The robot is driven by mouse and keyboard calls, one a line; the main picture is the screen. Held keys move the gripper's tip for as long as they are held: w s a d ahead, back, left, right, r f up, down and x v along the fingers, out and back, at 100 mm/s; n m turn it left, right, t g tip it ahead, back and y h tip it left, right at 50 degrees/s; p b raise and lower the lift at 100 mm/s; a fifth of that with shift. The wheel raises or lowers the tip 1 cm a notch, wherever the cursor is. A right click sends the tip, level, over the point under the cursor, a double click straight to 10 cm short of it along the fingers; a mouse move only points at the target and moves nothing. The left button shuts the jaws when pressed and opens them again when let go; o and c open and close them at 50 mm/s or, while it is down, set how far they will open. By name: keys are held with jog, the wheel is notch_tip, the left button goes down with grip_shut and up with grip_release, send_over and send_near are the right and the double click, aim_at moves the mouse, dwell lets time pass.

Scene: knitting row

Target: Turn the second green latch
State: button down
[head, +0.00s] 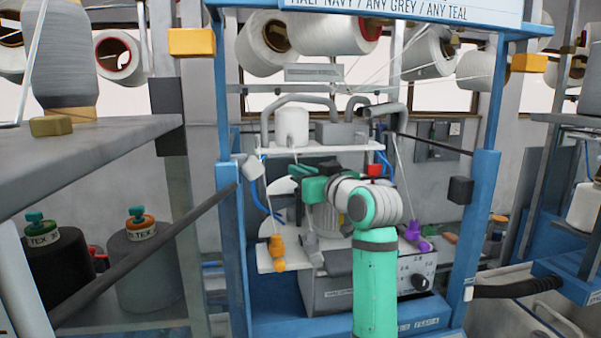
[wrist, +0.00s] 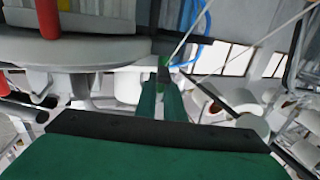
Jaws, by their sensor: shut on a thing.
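My gripper (head: 297,172) is in the middle of the machine frame in the head view, beside a pale round plate (head: 282,187). In the wrist view, its two green fingers (wrist: 162,88) are close together on a small part with a green bit (wrist: 184,64) at their tips. The fingers hide most of this part, so its shape and how far it is turned cannot be told. I cannot pick out a separate green latch in the head view, where my arm and gripper cover part of the machine.
A blue frame (head: 229,130) stands around the machine. An orange piece (head: 278,250), a grey piece (head: 311,245) and a purple piece (head: 417,236) hang at the lower front. A grey box with a dial (head: 420,282) is below. A grey shelf (head: 90,150) juts in at left.

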jog(key=n+g+y, duration=0.5)
jog(key=shift+y, duration=0.4)
jog(key=shift+n+g, duration=0.3)
jog(key=shift+g, duration=0.2)
jog(key=c, duration=1.9)
grip_release()
jog(key=shift+w, duration=0.1)
jog(key=shift+o, duration=0.2)
jog(key=shift+a, duration=0.1)
jog(key=shift+d, duration=0.3)
jog(key=v, duration=1)
jog(key=shift+s+f, duration=0.2)
jog(key=shift+f, duration=0.05)
